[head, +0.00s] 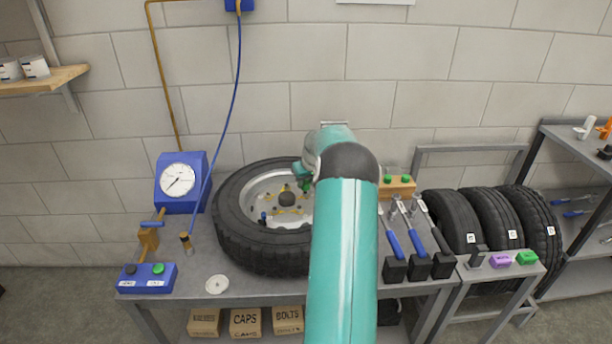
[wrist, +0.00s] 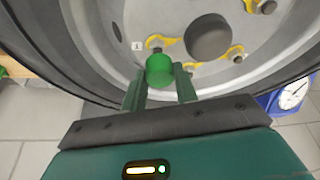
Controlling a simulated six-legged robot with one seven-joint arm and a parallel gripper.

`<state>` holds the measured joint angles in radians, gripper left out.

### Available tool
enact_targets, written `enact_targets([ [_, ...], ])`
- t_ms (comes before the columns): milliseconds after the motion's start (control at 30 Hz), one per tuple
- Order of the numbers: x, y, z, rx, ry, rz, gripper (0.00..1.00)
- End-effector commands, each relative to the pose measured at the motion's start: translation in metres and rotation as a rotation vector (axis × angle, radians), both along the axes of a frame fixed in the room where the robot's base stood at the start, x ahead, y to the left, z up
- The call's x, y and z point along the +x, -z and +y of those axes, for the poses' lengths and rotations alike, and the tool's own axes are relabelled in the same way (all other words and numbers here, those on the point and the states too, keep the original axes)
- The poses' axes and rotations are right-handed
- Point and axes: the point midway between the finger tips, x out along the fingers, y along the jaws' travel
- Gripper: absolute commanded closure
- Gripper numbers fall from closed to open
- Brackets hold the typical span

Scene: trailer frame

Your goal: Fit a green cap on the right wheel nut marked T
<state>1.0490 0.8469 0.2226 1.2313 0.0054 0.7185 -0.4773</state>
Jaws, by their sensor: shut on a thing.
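A wheel with a black tyre (head: 232,231) and grey rim lies on the bench, its hub (head: 287,199) in the middle. My gripper (head: 305,184) is over the right part of the rim. In the wrist view my gripper (wrist: 160,80) is shut on a green cap (wrist: 159,68), which sticks out past the fingertips. Just beyond the cap is a wheel nut (wrist: 157,44) with a yellow pointer, partly hidden by the cap. A small white label (wrist: 137,45) is beside it; its letter is too small to read surely. I cannot tell whether cap and nut touch.
The dark hub (wrist: 208,37) stands close to the right of the cap, with more yellow-pointered nuts (wrist: 237,55) around it. A wooden block (head: 397,186) with green caps is right of the wheel. Tools with blue handles (head: 415,243) and a gauge (head: 178,181) flank it.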

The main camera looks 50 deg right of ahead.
Motion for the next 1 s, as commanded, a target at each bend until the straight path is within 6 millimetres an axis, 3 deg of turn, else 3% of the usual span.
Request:
enact_targets([
  [567,0.002,0.003,-0.002,0.001,0.001,-0.001,0.92],
  [1000,0.002,0.016,-0.002,0.002,0.001,0.0,0.92],
])
